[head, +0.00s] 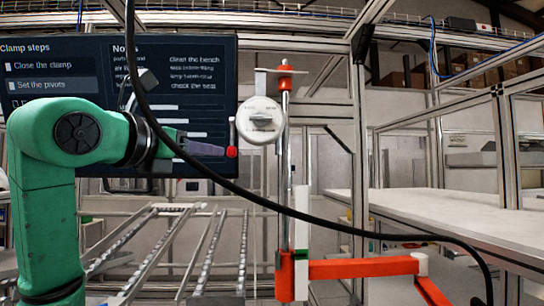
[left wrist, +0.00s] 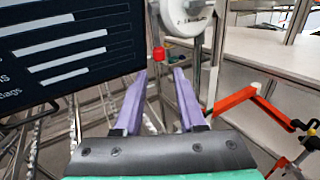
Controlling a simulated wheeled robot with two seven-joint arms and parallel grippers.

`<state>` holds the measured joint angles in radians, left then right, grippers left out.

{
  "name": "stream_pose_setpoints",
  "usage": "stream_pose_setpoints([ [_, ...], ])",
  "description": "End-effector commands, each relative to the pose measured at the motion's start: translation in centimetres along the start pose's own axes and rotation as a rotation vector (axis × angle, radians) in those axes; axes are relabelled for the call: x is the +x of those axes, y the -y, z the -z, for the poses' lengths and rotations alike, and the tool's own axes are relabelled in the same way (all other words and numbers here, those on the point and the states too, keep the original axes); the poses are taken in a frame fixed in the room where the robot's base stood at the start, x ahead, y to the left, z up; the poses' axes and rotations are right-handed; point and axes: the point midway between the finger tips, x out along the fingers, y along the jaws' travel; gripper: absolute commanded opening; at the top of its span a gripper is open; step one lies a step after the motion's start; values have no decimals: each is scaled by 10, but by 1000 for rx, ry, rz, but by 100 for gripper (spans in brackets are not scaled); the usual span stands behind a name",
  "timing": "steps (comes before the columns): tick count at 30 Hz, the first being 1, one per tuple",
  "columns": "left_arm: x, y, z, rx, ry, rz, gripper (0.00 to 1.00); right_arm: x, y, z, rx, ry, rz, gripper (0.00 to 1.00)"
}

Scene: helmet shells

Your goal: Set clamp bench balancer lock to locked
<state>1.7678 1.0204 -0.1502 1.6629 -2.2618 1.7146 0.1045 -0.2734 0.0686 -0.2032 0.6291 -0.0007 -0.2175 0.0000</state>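The balancer (head: 260,121) is a white round drum on an upright metal post in the middle of the head view. A small lever with a red knob (head: 232,152) hangs at its left side, which I take to be the lock. My left gripper (head: 222,149) points right, its purple fingertips close to the knob. In the left wrist view the two fingers (left wrist: 160,72) are apart and empty. The red knob (left wrist: 158,55) appears just beyond the gap between the tips, below the drum (left wrist: 187,20). I cannot tell whether the fingers touch it. My right gripper is not in view.
A dark screen (head: 70,65) with step text stands behind my left arm. A black cable (head: 225,185) crosses the head view. A red-orange jointed arm (head: 360,268) extends right from the post's foot. Roller rails (head: 205,250) lie below; a pale bench (head: 450,220) stands right.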

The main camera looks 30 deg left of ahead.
Motion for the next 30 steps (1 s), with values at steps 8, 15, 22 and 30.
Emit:
stream_pose_setpoints([
  [8,33,-5,-4,-2,-1,-21,40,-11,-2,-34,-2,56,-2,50],
  [15,99,-6,-6,-2,-1,-17,40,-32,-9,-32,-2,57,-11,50],
  [22,137,-7,-5,-3,3,-18,40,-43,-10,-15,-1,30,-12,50],
  [30,142,-7,-2,-2,4,-19,40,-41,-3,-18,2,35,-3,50],
])
